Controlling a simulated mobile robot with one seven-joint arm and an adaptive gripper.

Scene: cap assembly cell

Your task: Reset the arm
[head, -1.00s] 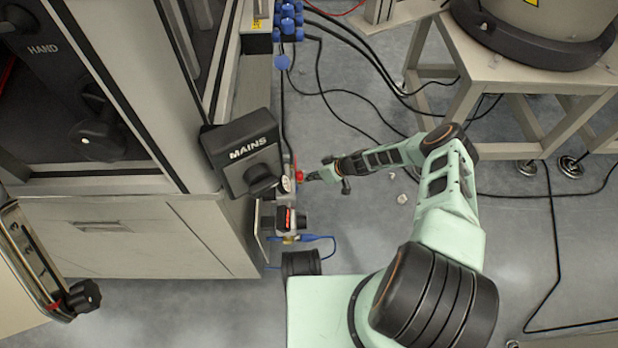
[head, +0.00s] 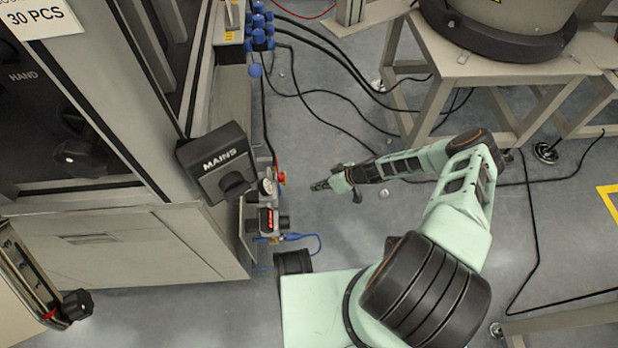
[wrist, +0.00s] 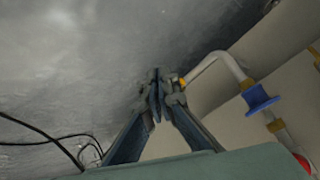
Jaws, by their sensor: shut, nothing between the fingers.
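My gripper (head: 318,186) is at the left end of my pale green arm in the head view, small and over the grey floor. It is a short way right of the pneumatic unit with a red knob (head: 281,178), with a visible gap between them. In the wrist view my gripper (wrist: 158,88) has its dark fingertips together, with nothing between them. A blue fitting on a pale tube (wrist: 258,98) shows to the right of the fingers there.
A cabinet (head: 130,245) with a MAINS switch box (head: 217,165) stands left of the gripper. Black cables (head: 345,97) run across the floor behind. A beige stand (head: 480,68) carries a round bowl at the back right. Open floor (head: 340,225) lies around the gripper.

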